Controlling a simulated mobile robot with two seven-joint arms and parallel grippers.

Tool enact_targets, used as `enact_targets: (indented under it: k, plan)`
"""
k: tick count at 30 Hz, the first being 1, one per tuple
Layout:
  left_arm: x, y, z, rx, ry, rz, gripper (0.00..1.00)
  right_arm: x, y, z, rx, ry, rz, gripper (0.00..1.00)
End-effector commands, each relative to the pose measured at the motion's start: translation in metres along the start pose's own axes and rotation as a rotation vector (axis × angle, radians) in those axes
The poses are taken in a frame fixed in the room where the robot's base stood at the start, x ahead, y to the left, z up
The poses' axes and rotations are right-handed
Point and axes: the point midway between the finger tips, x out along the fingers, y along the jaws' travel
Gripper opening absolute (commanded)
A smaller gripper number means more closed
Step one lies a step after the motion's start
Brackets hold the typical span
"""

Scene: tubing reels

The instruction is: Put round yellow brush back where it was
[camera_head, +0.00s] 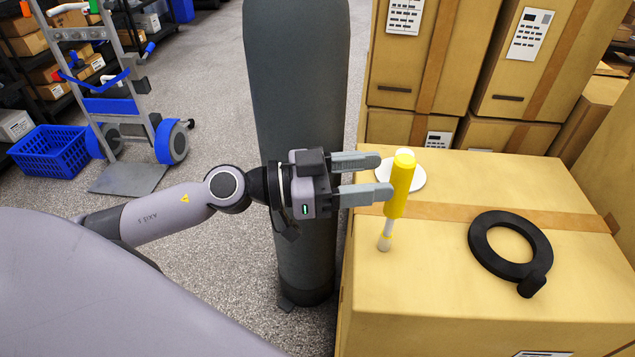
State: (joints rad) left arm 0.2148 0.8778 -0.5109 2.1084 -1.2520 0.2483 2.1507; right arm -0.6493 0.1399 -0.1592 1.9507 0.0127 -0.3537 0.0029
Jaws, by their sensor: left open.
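The round yellow brush (399,188) has a thick yellow handle with a pale top and a thin, light shaft ending in a whitish tip at the bottom. It is nearly upright, leaning slightly, over the left part of the large cardboard box (470,285). I cannot tell whether its tip touches the box top. My left gripper (386,176) reaches in from the left with its two fingers apart. The lower fingertip overlaps the handle's left edge in the picture; contact is not clear. My right gripper is not in view.
A white disc (413,178) lies on the box behind the brush. A black ring with a knob (482,240) lies to the right. Stacked cartons (410,60) stand behind. A dark grey column (298,90) stands left of the box. A blue basket (50,152) and hand truck are farther left.

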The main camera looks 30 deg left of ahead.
Motion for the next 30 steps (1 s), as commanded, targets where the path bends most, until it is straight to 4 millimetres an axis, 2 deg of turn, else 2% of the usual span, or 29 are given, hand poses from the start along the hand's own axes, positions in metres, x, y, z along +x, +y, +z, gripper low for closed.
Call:
enact_targets:
  k: [1,5,15,24,30]
  plan:
    - [-0.009,-0.001,0.006,-0.003,-0.004,-0.003,0.58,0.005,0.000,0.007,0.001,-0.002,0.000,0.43]
    - [-0.028,0.001,0.006,-0.002,-0.004,0.000,0.58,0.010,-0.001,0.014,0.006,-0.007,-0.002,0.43]
    - [-0.063,0.000,0.004,-0.004,-0.003,-0.001,0.58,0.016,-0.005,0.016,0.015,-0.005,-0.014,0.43]
    - [-0.083,0.000,0.002,-0.003,-0.002,0.000,0.58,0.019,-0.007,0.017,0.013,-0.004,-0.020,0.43]
    - [-0.087,-0.001,0.002,-0.002,0.007,-0.009,0.58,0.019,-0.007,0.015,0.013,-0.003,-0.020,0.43]
